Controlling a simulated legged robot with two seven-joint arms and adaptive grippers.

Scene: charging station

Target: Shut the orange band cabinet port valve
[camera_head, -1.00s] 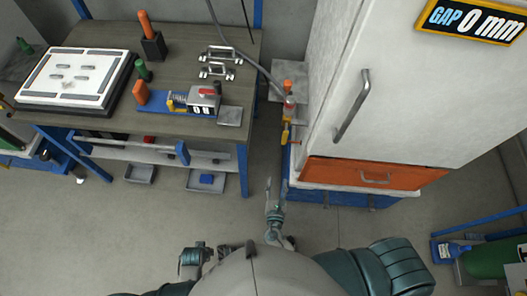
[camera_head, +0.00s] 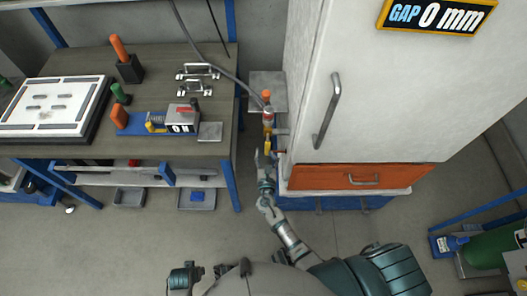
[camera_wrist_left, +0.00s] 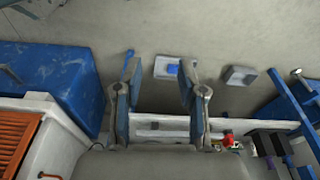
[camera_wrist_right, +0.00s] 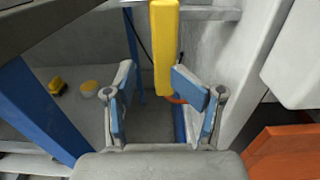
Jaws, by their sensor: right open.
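The white cabinet (camera_head: 390,90) has an orange band (camera_head: 335,177) along its lower front. On its left side is a port valve with a yellow handle (camera_head: 267,143) and an orange-red top (camera_head: 267,95). My right gripper (camera_head: 265,161) is just below the yellow handle in the head view. In the right wrist view the yellow handle (camera_wrist_right: 165,45) hangs upright between the spread fingers of my right gripper (camera_wrist_right: 150,88), nearer the right finger. I cannot tell whether they touch. My left gripper (camera_wrist_left: 160,85) is open and empty, low and away from the valve.
A workbench (camera_head: 215,85) with a blue fixture (camera_head: 150,122) and a white plate (camera_head: 50,105) stands left of the valve. Its blue leg (camera_wrist_right: 40,110) is left of my right gripper. A grey hose (camera_head: 215,65) runs to the valve. Open floor lies in front.

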